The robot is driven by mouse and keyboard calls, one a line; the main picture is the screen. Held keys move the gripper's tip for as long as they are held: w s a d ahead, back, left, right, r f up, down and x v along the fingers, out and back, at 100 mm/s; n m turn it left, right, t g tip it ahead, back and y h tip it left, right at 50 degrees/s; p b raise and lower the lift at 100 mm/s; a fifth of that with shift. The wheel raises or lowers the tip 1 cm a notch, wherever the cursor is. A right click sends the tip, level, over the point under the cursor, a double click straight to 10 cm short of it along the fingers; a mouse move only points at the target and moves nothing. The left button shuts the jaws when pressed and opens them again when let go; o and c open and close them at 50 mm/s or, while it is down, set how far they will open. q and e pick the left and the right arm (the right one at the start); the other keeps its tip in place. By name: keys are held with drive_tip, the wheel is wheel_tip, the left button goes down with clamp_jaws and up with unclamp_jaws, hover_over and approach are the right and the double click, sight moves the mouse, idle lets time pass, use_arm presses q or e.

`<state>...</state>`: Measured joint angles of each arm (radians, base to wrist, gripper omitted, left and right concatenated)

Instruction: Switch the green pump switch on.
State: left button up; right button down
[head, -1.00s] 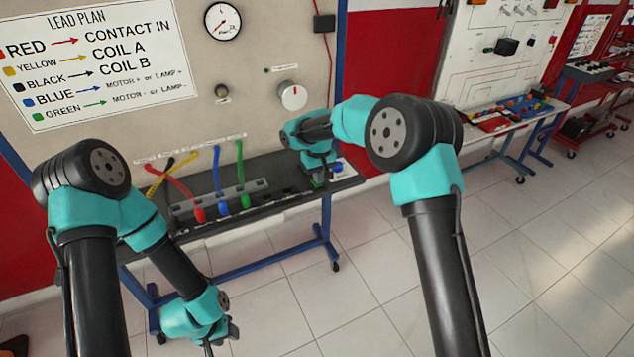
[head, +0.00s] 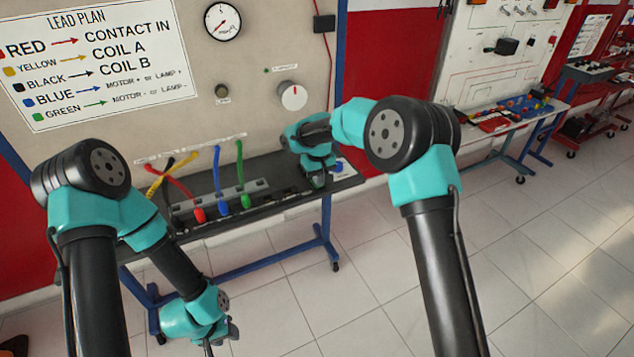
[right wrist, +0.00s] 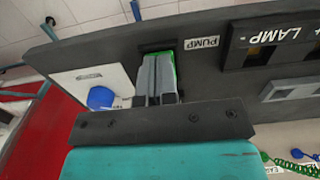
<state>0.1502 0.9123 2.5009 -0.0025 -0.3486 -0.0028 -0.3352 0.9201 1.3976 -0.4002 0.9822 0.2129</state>
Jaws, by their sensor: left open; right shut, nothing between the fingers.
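The green pump switch (right wrist: 173,58) is in the right wrist view, beside the PUMP label (right wrist: 202,42). Only a green edge shows; the fingers cover the rest. My right gripper (right wrist: 157,62) is shut with nothing between its fingers, and its tips are at the switch. I cannot tell whether they touch it, or which way the switch is tipped. In the head view my right gripper (head: 318,181) is over the right end of the dark bench shelf (head: 285,212). My left gripper (head: 222,341) is open and empty, low in front of the bench.
A blue knob (right wrist: 101,98) on a white plate is close beside the right fingers. The LAMP block (right wrist: 275,42) is on the other side. Red, blue and green leads (head: 239,165) stand in the shelf further left. The floor in front is clear.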

drive_tip(key=shift+f, duration=0.15)
drive_tip(key=shift+r, duration=3.55)
drive_tip(key=shift+f, duration=0.1)
drive_tip(key=s+d+f+m+y, duration=0.1)
drive_tip(key=s+d+f+y, duration=0.1)
drive_tip(key=s+d+f, duration=0.7)
drive_tip(key=s+d+f+m+y, duration=0.15)
drive_tip(key=s+f, duration=0.35)
drive_tip(key=f, duration=0.8)
drive_tip(key=s+d+f+m, duration=0.1)
drive_tip(key=s+f, duration=0.3)
drive_tip(key=s, duration=0.7)
drive_tip(key=s+d+f+m, duration=0.2)
drive_tip(key=s+d+f, duration=0.2)
drive_tip(key=s, duration=0.7)
drive_tip(key=shift+s+d+f+t, duration=0.15)
drive_tip(key=shift+d+f+t, duration=0.25)
drive_tip(key=shift+f, duration=0.1)
